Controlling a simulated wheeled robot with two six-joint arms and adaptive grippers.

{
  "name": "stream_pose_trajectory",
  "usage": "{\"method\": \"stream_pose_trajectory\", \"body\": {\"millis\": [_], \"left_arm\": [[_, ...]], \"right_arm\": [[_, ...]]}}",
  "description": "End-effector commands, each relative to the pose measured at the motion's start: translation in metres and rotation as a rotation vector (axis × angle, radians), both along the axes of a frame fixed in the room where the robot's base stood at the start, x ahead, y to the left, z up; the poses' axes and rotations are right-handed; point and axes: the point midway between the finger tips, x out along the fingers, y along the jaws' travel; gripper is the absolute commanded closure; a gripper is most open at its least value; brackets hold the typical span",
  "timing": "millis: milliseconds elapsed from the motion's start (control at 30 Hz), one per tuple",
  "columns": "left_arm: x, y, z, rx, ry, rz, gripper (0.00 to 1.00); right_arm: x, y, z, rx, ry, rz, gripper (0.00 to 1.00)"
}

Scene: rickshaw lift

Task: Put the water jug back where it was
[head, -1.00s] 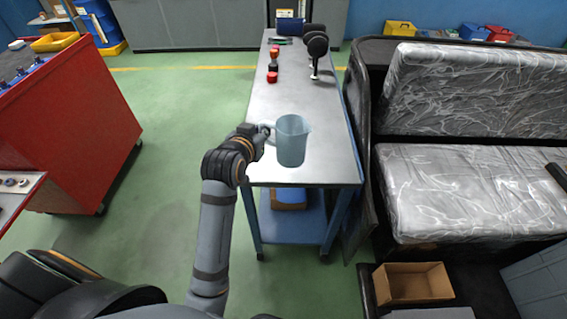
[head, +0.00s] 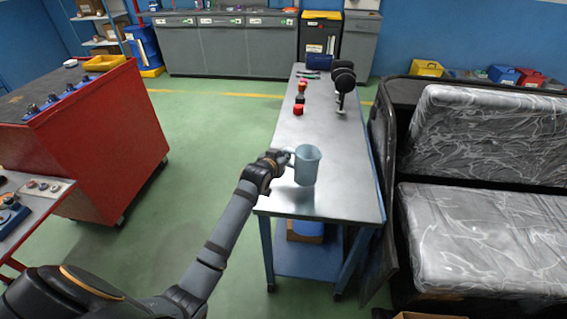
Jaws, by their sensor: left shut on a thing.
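The water jug (head: 309,166) is a translucent blue-grey pitcher, upright, over the near end of the long metal-topped table (head: 330,185). A dark patch on the tabletop below it suggests that it hangs a little above the surface. My left gripper (head: 283,158) is shut on the jug's handle, at the jug's left side. The fingertips and part of the handle are hard to make out. My right gripper is not in view.
Red and black small items (head: 299,104) and black round-headed stands (head: 343,85) stand farther back on the table. A plastic-wrapped seat (head: 480,225) is close on the right. A red cabinet (head: 95,150) stands left across open green floor.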

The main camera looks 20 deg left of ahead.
Motion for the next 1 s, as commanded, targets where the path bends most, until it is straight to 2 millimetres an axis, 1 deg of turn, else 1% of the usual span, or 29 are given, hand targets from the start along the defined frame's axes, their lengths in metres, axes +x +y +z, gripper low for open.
{"method": "stream_pose_trajectory", "body": {"millis": [133, 300, 367, 767, 800, 933, 1000], "left_arm": [[0.003, 0.001, -0.004, 0.000, 0.001, 0.000, 1.00], [0.005, 0.002, -0.029, 0.000, 0.002, 0.000, 1.00], [0.005, 0.002, -0.035, 0.000, 0.002, 0.000, 1.00], [0.005, 0.002, -0.041, 0.000, 0.000, 0.000, 1.00], [0.005, 0.002, -0.041, 0.001, 0.001, 0.000, 0.81], [0.004, 0.002, -0.041, 0.001, 0.001, 0.000, 0.64], [0.004, 0.002, -0.041, 0.001, 0.001, 0.000, 0.64]], "right_arm": [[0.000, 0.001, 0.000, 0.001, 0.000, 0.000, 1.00], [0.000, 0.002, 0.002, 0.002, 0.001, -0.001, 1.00], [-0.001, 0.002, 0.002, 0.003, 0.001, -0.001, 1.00], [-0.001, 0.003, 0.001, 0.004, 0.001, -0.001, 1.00], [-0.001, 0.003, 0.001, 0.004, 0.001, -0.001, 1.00], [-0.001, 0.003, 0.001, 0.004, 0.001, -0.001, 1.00], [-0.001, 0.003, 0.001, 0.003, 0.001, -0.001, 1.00]]}}
